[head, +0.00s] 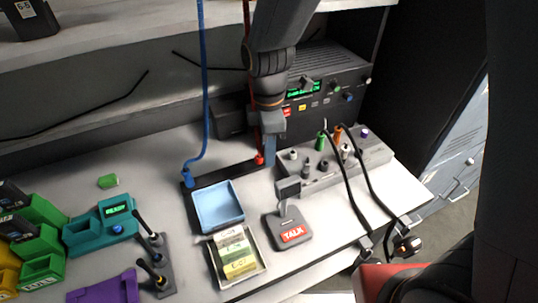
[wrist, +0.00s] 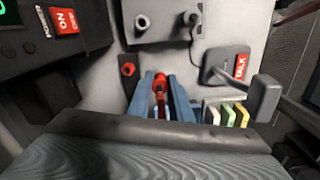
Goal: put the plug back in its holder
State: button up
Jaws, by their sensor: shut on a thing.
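My gripper (head: 270,148) is low over the bench, at the right part of the dark holder strip (head: 222,174). In the wrist view its blue fingers (wrist: 162,100) are shut on a red plug (wrist: 160,86). A red cable (head: 247,20) hangs from above behind my arm. A red round part (head: 259,160) shows at the strip's right end; a red ring on a dark piece (wrist: 128,70) lies beside the fingers in the wrist view. The blue plug (head: 187,177) stands upright at the strip's left end. The held plug's tip is hidden, so I cannot tell whether it is seated.
A grey socket block (head: 375,153) with several plugs stands to the right, below the radio (head: 330,85). The TALK box (head: 290,232), light blue tray (head: 218,205) and card tray (head: 262,262) lie in front. A blue cable (head: 205,80) hangs at left. Bench behind the green block (head: 108,181) is clear.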

jog(key=shift+w+a+f+b, duration=0.25)
jog(key=shift+w+a+b, duration=0.25)
jog(key=shift+w, duration=0.4)
jog(key=shift+w+a+f+b, duration=0.35)
jog(key=shift+w+b, duration=0.2)
jog(key=shift+w, duration=0.35)
jog(key=shift+w+a+f+b, duration=0.2)
jog(key=shift+w+a+b, duration=0.3)
jog(key=shift+w, duration=0.4)
jog(key=shift+w+a+f, duration=0.2)
jog(key=shift+w+f, duration=0.25)
jog(key=shift+f, duration=0.05)
jog(key=shift+d, duration=0.15)
jog(key=shift+f+p, duration=0.1)
jog(key=shift+p, duration=0.45)
jog(key=shift+f, duration=1.1)
dwell(0.4)
jog(key=o, duration=0.9)
